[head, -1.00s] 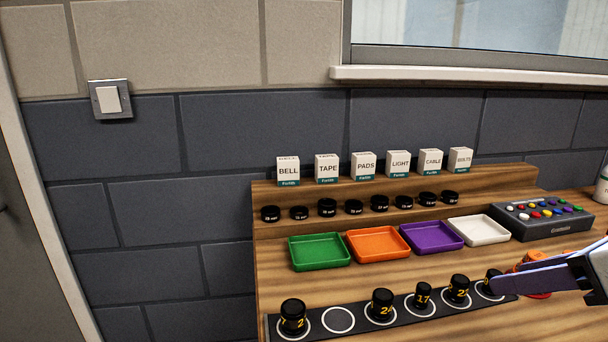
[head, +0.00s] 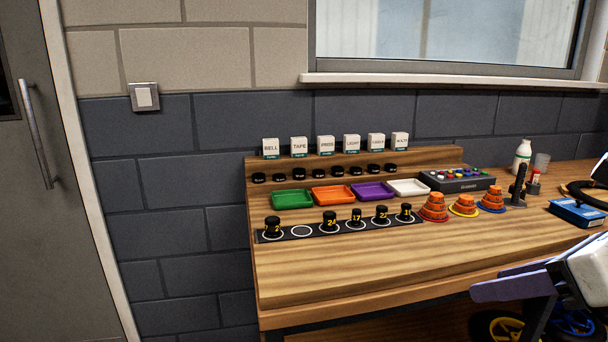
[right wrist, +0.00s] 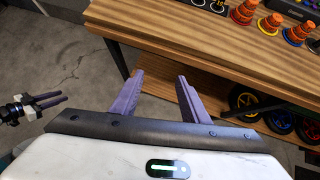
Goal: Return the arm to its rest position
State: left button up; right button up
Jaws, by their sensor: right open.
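My right gripper (head: 490,281) is at the lower right of the head view, in front of the bench's front edge. In the right wrist view its two purple fingers (right wrist: 160,76) are apart with nothing between them. The wooden bench (head: 360,262) lies beyond them. My left gripper (right wrist: 48,101) shows at the left edge of the right wrist view, over the grey floor. Its fingers are too small there to tell the gap. It is outside the head view.
On the bench stand a black strip (head: 317,230) with several black knobs, green (head: 292,199), orange (head: 333,195), purple (head: 372,191) and white (head: 408,187) trays, and orange stacks (head: 433,208). Wheels (right wrist: 243,100) sit on the shelf below. The bench's front strip is clear.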

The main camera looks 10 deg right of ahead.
jog(key=a+m+y+p, duration=0.2)
jog(key=a+m+y, duration=0.3)
jog(key=a+y, duration=1.1)
jog(key=w+d+f+m+t+h, duration=0.2)
jog(key=f+m+t+h, duration=0.1)
jog(key=f+m+h, duration=0.4)
jog(key=w+d+f+m+t+h, duration=0.2)
jog(key=f+m+t, duration=0.15)
jog(key=m, duration=0.55)
jog(key=w+d+f+m+t+h, duration=0.25)
jog(key=f+m+h, duration=0.25)
jog(key=f+m, duration=0.3)
pick_arm(q)
jog(key=shift+w+a+r+p, duration=0.15)
jog(key=shift+r+p, duration=0.2)
jog(key=shift+r, duration=0.15)
jog(key=shift+w+a+r+p, duration=0.1)
jog(key=shift+a+r+p, duration=0.05)
jog(key=shift+r+p, duration=0.3)
pick_arm(e)
jog(key=s+a+f+m+g+h, duration=0.1)
jog(key=s+a+f+m+g, duration=0.2)
jog(key=s+f, duration=0.5)
jog(key=s+a+f+m+g+h, duration=0.1)
jog(key=s+a+f+m+g, duration=0.2)
jog(key=s+f, duration=0.6)
notch_tip(320, 180, down, 6)
jog(key=m+g, duration=0.2)
jog(key=g, duration=0.1)
jog(key=shift+a, duration=0.4)
